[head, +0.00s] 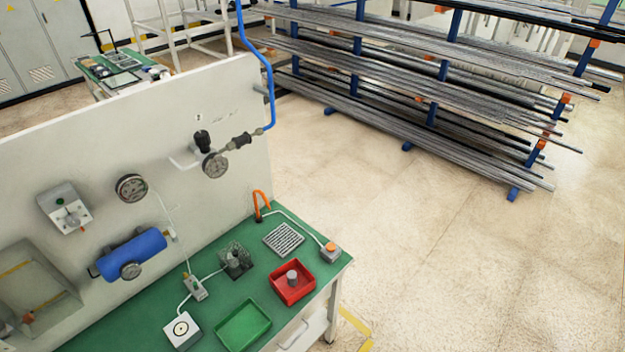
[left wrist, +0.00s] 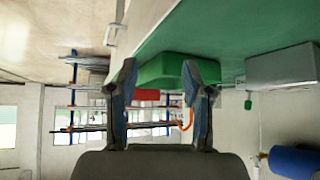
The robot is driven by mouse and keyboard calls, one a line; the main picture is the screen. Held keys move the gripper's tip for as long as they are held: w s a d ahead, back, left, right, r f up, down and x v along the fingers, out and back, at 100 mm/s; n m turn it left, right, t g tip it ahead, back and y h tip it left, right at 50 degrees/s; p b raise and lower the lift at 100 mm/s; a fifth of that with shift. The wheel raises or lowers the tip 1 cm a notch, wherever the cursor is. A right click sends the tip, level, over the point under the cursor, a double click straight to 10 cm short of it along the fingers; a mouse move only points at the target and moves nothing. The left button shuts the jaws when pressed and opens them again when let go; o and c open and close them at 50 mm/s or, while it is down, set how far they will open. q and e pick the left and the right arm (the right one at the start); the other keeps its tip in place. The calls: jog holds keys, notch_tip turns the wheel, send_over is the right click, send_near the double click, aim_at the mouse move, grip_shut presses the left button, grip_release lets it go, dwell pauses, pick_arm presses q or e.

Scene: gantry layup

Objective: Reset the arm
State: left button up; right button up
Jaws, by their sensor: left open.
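My left gripper (left wrist: 159,70) shows in the left wrist view with its two dark fingers spread apart and nothing held between them. That view is upside down. Behind the fingers the green tray (left wrist: 170,66) shows, with part of the red tray (left wrist: 147,95) beyond it. I cannot tell how far the fingers are from the green tray. Neither of my arms shows in the head view, and my right gripper is in no view.
The green-topped bench (head: 130,325) carries the green tray (head: 244,326), the red tray (head: 293,283) holding a grey cylinder (head: 292,278), and a white box (head: 182,331). An upright panel (head: 100,150) with gauges and a blue cylinder (head: 132,254) stands behind. Floor at right is clear before the pipe rack (head: 430,100).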

pick_arm(q)
jog(key=s+d+n+g+y, duration=0.1)
jog(key=s+d+g+y, duration=0.1)
jog(key=s+d+g, duration=0.3)
jog(key=s+a+f+b, duration=0.1)
jog(key=s+f, duration=0.1)
jog(key=f, duration=1.3)
jog(key=s+f+b, duration=0.1)
jog(key=s+f, duration=0.1)
jog(key=f, duration=1.3)
jog(key=s+a+f+g+b, duration=0.1)
jog(key=s+a+f+g, duration=0.1)
jog(key=s+f, duration=1.4)
jog(key=shift+s+a, duration=0.35)
jog(key=shift+a, duration=0.35)
